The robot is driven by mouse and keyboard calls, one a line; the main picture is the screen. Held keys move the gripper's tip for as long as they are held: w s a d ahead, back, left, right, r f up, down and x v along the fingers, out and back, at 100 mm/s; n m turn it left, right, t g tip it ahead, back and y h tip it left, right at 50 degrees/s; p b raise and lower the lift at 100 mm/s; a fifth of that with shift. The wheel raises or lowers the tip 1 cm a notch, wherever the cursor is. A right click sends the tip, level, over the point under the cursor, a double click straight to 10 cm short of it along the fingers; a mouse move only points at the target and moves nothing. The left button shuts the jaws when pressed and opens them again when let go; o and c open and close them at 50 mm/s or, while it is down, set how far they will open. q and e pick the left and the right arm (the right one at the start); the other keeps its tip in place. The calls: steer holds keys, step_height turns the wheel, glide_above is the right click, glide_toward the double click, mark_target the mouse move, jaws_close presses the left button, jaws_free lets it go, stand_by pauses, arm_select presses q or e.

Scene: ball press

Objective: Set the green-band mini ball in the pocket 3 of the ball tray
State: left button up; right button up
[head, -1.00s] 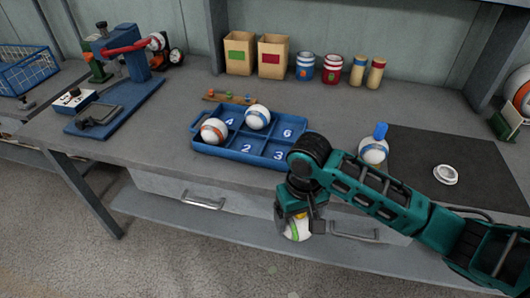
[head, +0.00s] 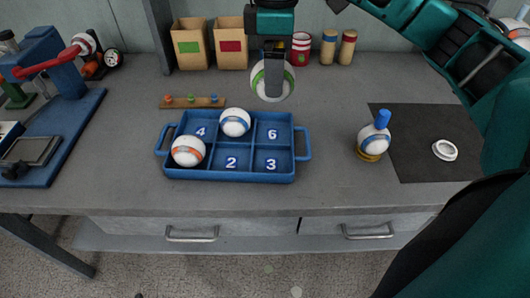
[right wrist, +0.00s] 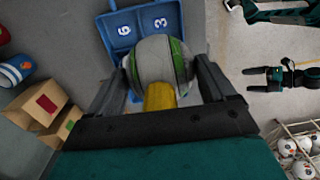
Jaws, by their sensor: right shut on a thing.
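The green-band mini ball (head: 262,86), white with a green stripe, is held between the fingers of my right gripper (head: 274,82), above the table behind the tray. In the right wrist view the ball (right wrist: 150,62) sits between both fingers. The blue ball tray (head: 230,177) lies on the table. Its pocket 3 (head: 282,165), front right, is empty. Pockets 2, 4 and 6 are also empty. An orange-band ball (head: 188,151) is in the front-left pocket and a blue-band ball (head: 235,122) in the back-middle one. My left gripper (right wrist: 272,78) seems to show small at the right wrist view's right side.
A white ball with a blue top (head: 374,138) stands on a gold ring right of the tray. A white ring (head: 445,150) lies on the dark mat (head: 415,170). Boxes (head: 192,45) and cans stand behind. A blue press (head: 58,85) is at the left.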

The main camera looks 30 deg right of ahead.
step_height(320, 180, down, 19)
steer(key=b, duration=0.3)
steer(key=shift+s+r+b, duration=0.15)
steer(key=shift+r+b, duration=0.05)
steer(key=shift+b, duration=0.15)
steer(key=shift+f, duration=0.45)
steer(key=shift+f, duration=0.1)
steer(key=o, duration=0.9)
